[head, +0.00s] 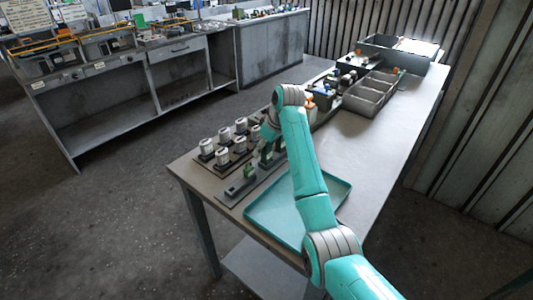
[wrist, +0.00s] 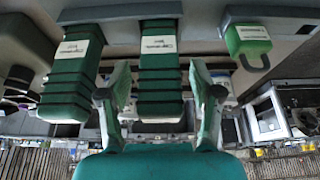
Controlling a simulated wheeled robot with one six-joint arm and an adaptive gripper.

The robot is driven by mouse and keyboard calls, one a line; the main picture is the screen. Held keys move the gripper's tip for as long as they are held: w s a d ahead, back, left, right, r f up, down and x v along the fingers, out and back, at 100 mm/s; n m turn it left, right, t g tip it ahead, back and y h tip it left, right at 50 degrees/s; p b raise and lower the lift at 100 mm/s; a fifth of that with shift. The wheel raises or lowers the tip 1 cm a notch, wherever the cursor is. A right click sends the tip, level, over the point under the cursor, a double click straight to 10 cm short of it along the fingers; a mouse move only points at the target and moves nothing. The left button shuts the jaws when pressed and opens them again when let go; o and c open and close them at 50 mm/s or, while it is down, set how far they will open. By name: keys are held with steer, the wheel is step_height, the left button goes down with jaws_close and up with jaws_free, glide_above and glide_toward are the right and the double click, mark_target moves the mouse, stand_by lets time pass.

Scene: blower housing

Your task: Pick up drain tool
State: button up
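In the wrist view, a green ribbed block-shaped handle (wrist: 160,75) with a white label stands between the two fingers of my gripper (wrist: 158,88). The fingers are open, with a gap on both sides of the handle. A second green labelled handle (wrist: 74,75) is to the left, outside the fingers. A smaller green piece with a hook (wrist: 248,45) is to the right. The labels are too small to read, so I cannot tell which is the drain tool. In the head view, green tools (head: 249,170) stand in a rack beside my gripper, which is partly hidden by my arm.
A teal tray (head: 262,222) lies at the near end of the grey table (head: 370,140). White-topped jars (head: 222,156) stand left of the rack. Grey bins (head: 370,95) and a larger container (head: 400,50) stand farther back. The table's right side is clear.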

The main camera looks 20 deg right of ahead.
steer(key=c, duration=1)
steer(key=shift+o, duration=0.2)
